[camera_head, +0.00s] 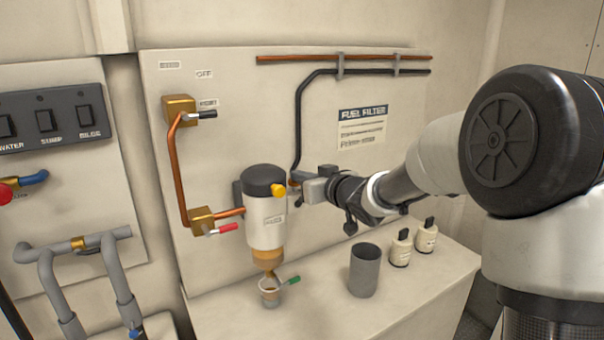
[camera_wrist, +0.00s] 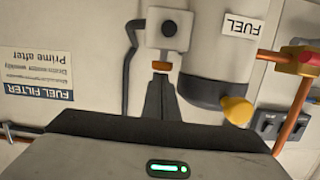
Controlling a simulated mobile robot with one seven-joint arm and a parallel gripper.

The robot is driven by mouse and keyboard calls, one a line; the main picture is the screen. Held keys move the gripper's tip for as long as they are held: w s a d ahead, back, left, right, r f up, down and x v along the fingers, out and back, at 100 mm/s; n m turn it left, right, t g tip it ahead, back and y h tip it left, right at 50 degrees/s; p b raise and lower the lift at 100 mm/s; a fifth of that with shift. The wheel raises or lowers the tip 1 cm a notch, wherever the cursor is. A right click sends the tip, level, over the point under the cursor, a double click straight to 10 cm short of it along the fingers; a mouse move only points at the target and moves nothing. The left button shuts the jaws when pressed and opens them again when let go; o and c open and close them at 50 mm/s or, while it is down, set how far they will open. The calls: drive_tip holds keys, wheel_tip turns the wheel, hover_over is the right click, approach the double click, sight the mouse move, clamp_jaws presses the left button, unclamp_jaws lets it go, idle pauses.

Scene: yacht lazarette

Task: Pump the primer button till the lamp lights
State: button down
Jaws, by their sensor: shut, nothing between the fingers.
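In the wrist view a pale grey block (camera_wrist: 184,36) on the panel has a round dark spot (camera_wrist: 168,28), which looks like an unlit lamp. A small orange piece (camera_wrist: 161,66), apparently the primer button, sticks out of the block. My gripper (camera_wrist: 160,78) is shut and empty, its dark fingertips right at the orange piece; I cannot tell whether they touch. In the head view my gripper (camera_head: 297,186) is beside the fuel filter (camera_head: 265,225) and hides most of the block. The filter has a black cap and a yellow knob (camera_head: 278,190), also in the wrist view (camera_wrist: 237,110).
A grey beaker (camera_head: 364,272) and two small bottles (camera_head: 401,249) stand on the ledge to the right. Copper pipe with black-handled (camera_head: 205,115) and red-handled (camera_head: 224,229) valves is left of the filter.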

wheel_tip(320, 180, down, 2)
drive_tip(key=shift+s+f+b, duration=0.1)
drive_tip(key=shift+b, duration=0.5)
